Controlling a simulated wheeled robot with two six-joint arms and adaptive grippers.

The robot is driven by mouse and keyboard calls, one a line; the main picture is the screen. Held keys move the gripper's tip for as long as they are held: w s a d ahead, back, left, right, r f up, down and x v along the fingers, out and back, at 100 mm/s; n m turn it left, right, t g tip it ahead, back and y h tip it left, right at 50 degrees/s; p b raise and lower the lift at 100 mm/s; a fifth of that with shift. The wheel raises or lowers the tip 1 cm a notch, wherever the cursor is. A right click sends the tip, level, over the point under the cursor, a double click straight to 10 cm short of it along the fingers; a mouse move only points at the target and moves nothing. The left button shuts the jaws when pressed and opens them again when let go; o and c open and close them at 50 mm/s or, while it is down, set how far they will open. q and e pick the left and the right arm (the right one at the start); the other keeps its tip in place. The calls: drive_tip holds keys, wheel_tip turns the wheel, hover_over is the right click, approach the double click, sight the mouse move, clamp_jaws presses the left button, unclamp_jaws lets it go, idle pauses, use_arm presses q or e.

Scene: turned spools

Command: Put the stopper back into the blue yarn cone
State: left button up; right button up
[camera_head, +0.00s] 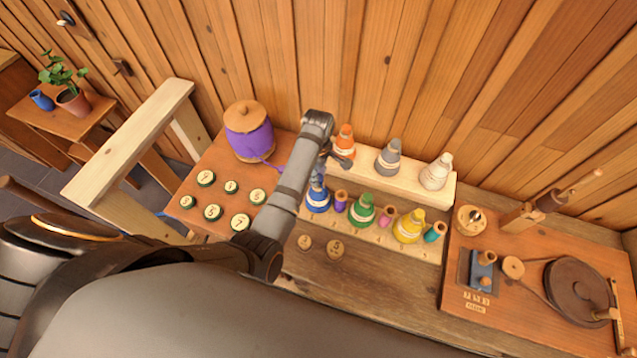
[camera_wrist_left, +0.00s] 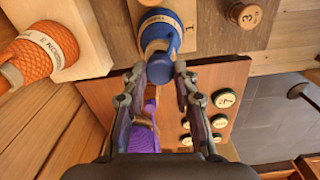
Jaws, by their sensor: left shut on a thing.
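The blue yarn cone (camera_head: 318,201) stands at the left end of the lower step of the pale wooden rack, next to a small purple spool (camera_head: 340,202). In the left wrist view the cone (camera_wrist_left: 158,30) is at the top middle, with a cream label band. My left gripper (camera_wrist_left: 168,76) is shut on a small blue stopper (camera_wrist_left: 180,68), close to the cone's tip. I cannot tell whether the stopper touches the cone. In the head view the left gripper (camera_head: 336,160) is above the cone, and my arm partly hides it. My right gripper is not in view.
Orange (camera_head: 344,139), grey (camera_head: 388,158) and white (camera_head: 436,173) cones stand on the rack's upper step. Green (camera_head: 361,211) and yellow (camera_head: 409,227) cones share the lower step. A purple yarn jar (camera_head: 248,133) and numbered discs are left; a wheel board (camera_head: 510,275) is right.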

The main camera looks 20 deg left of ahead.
use_arm(q)
drive_tip(key=shift+a+f+b, duration=0.1)
drive_tip(key=shift+f+b, duration=0.3)
drive_tip(key=shift+f, duration=0.5)
drive_tip(key=o, duration=0.6)
drive_tip(key=shift+o, duration=1.1)
drive_tip(key=o, duration=0.4)
drive_tip(key=shift+r, duration=0.15)
wheel_tip(320, 180, up, 3)
drive_tip(key=shift+r+p, duration=0.15)
drive_tip(key=shift+p, duration=0.8)
wheel_tip(320, 180, up, 4)
drive_tip(key=shift+r, duration=0.75)
